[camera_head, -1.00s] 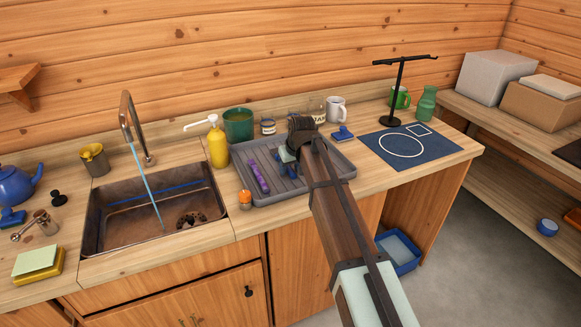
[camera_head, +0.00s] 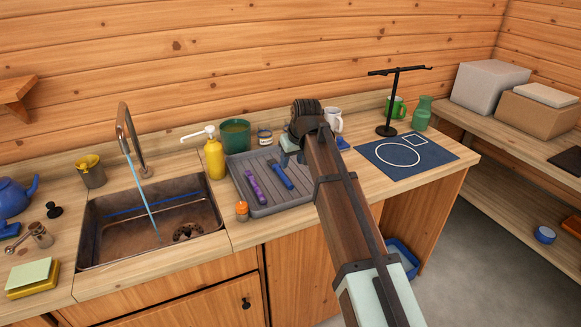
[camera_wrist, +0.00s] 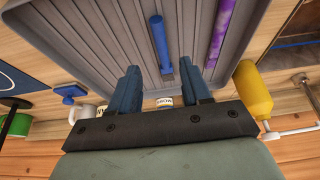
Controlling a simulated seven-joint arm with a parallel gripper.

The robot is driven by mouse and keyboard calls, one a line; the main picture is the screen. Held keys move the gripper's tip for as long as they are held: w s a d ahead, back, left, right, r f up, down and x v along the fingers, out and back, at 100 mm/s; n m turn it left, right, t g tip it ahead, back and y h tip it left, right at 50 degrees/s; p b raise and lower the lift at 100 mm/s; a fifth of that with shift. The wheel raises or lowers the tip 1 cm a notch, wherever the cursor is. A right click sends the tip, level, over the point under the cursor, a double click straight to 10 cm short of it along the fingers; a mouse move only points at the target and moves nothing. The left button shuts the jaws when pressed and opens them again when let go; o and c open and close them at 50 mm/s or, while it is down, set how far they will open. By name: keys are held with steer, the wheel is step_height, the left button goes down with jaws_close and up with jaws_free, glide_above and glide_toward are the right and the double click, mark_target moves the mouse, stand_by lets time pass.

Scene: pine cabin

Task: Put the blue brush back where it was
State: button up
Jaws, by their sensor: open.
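The blue brush (camera_head: 280,174) lies on the ribbed grey tray (camera_head: 262,211) on the counter, to the right of a purple brush (camera_head: 255,187). In the wrist view the blue brush (camera_wrist: 160,42) lies flat on the tray floor (camera_wrist: 100,50), lengthwise along the ribs, with the purple brush (camera_wrist: 218,35) beside it. My gripper (camera_wrist: 163,88) is open and empty. Its two fingers straddle the line of the brush in the picture and do not touch it. In the head view my gripper is above the tray's back right part, largely hidden by my arm.
A sink (camera_head: 150,236) with running water is left of the tray. A dark blue mat (camera_head: 372,155) with a black stand (camera_head: 388,110) is at right.

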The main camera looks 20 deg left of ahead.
steer(key=shift+v, duration=0.85)
